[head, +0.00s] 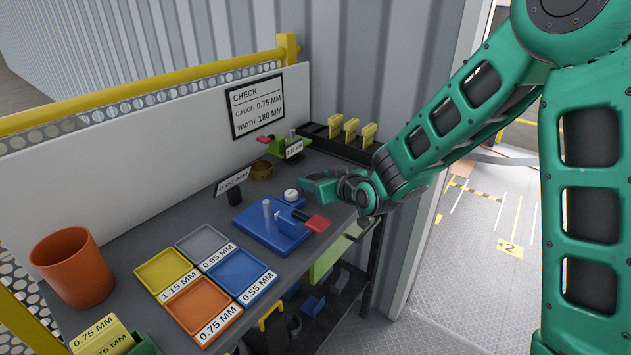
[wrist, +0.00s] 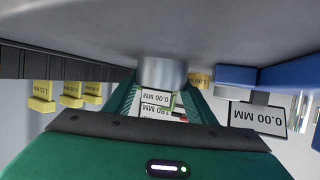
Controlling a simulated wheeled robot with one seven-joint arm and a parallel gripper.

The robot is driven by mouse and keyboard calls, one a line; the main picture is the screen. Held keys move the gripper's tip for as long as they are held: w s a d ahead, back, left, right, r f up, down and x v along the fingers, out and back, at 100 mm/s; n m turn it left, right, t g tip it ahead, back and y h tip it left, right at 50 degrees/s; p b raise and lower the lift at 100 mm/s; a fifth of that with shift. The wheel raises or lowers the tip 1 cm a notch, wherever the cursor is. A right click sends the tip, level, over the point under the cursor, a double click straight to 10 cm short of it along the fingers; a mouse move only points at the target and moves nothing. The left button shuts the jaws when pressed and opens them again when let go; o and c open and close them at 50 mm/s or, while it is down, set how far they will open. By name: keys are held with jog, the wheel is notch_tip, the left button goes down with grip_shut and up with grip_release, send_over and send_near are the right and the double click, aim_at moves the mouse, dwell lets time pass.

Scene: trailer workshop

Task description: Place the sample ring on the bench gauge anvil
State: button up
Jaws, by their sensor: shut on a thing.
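My gripper (head: 312,187) is shut on the sample ring (head: 291,195), a small silver round piece at its fingertips. In the wrist view the ring (wrist: 162,73) shows as a silver cylinder between the two green fingers. They are over the bench, behind and right of a blue bench gauge (head: 262,238). The gauge has a pale upright post (head: 267,209), a red-ended lever (head: 317,223) and a sign behind it reading 0.00 MM (head: 232,182). The ring looks apart from the post. I cannot tell which part is the anvil.
Yellow, grey, orange and blue labelled trays (head: 247,277) lie at the front. An orange cup (head: 72,267) stands left. A brass-coloured ring (head: 262,171) and a green device (head: 285,145) are behind the gauge. A black rack (head: 345,151) with yellow tabs is at the back.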

jog(key=shift+f, duration=0.15)
jog(key=o, duration=1)
jog(key=shift+o, duration=0.2)
jog(key=v, duration=1.2)
